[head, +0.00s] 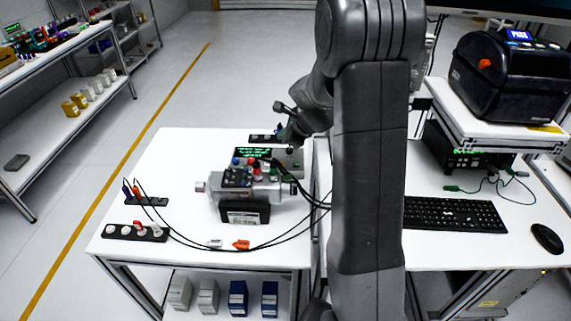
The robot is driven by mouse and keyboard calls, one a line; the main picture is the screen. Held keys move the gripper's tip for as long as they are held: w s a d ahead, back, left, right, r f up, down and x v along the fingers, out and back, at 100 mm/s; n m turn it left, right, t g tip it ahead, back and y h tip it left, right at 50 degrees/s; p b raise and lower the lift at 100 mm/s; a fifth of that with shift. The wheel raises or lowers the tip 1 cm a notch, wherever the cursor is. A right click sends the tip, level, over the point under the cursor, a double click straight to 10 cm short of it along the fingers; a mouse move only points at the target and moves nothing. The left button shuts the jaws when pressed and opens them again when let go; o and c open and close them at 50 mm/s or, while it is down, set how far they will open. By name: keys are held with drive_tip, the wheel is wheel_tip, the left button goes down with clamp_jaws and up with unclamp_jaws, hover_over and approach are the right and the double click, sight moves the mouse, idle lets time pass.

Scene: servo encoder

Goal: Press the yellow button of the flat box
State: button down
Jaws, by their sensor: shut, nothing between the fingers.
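A flat grey box (296,160) with a green-lit display (253,153) stands on the white table behind a grey servo motor (228,186). The servo motor and my arm hide part of the box, and I cannot make out a yellow button on it. My gripper (281,133) is over the back of the table, close to the box's rear edge and a dark strip (258,138) there. Its fingers are small and dark in the head view and look shut and empty. I cannot tell whether they touch anything.
The servo motor sits on a dark block (245,213) with a label. Black cables loop across the table past white and orange connectors (241,244). A keyboard (455,214), mouse (547,238) and printer (505,80) are right.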

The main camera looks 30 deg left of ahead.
sight(284, 166)
wheel_tip(284, 166, down, 9)
drive_tip(key=b, duration=0.8)
idle(1.9)
drive_tip(key=shift+f+b, duration=0.3)
drive_tip(key=shift+f, duration=0.05)
drive_tip(key=shift+f+b, duration=0.35)
drive_tip(key=shift+f, duration=0.05)
idle(0.6)
drive_tip(key=shift+r+p, duration=0.8)
drive_tip(key=shift+r, duration=0.05)
wheel_tip(284, 166, up, 5)
drive_tip(key=p, duration=0.4)
drive_tip(key=shift+p, duration=0.3)
